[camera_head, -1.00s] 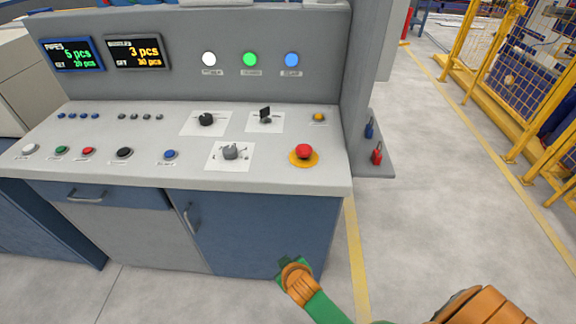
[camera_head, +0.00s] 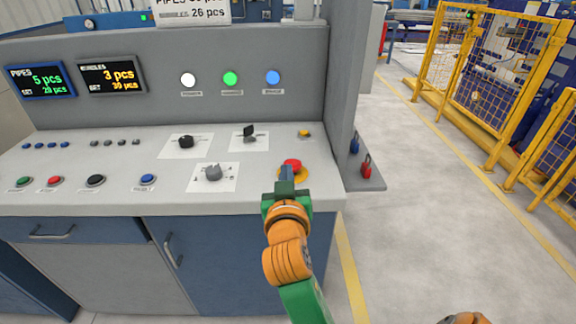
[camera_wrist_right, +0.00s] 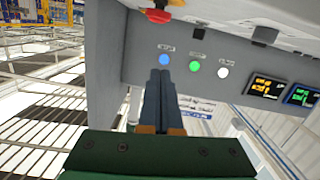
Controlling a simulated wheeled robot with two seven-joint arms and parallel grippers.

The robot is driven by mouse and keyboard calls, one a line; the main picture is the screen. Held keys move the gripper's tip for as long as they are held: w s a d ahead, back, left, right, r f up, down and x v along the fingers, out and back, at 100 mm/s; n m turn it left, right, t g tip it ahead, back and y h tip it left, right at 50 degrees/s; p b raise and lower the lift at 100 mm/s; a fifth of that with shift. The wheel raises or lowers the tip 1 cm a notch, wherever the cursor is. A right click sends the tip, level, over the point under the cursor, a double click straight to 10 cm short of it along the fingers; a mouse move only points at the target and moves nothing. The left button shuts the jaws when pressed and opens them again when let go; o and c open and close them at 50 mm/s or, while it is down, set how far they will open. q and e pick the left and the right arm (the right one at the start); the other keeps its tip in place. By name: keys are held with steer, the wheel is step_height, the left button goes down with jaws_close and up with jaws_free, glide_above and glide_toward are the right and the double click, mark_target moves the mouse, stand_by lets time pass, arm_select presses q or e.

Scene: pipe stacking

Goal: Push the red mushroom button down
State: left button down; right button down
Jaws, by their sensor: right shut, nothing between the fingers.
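The red mushroom button (camera_head: 292,163) sits on a round yellow base at the right front of the grey console top. In the right wrist view, which is upside down, the red button (camera_wrist_right: 158,15) shows at the top edge, partly cut off. My right gripper (camera_head: 286,173) is shut and empty. In the head view its fingertips overlap the near side of the button and its base. In the wrist view the shut fingers (camera_wrist_right: 161,75) show apart from the button. Whether the button is pressed cannot be told. My left gripper is not in view.
The grey console top (camera_head: 110,160) carries several small buttons, a grey rotary knob (camera_head: 213,172) and two black switches. A small yellow button (camera_head: 304,133) sits behind the red one. An upright panel (camera_head: 345,80) and a side shelf with padlocks (camera_head: 366,166) stand to the right.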

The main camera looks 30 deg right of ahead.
steer(key=p, duration=0.1)
glide_above(288, 162)
steer(key=v, duration=0.4)
steer(key=shift+a+f, duration=0.2)
steer(key=shift+f, duration=0.55)
steer(key=f, duration=0.3)
steer(key=shift+w+d, duration=0.1)
steer(key=shift+d, duration=0.1)
steer(key=shift+f, duration=0.55)
steer(key=shift+f, duration=0.1)
step_height(288, 162, down, 2)
steer(key=shift+f+b, duration=0.1)
steer(key=shift+b, duration=1.15)
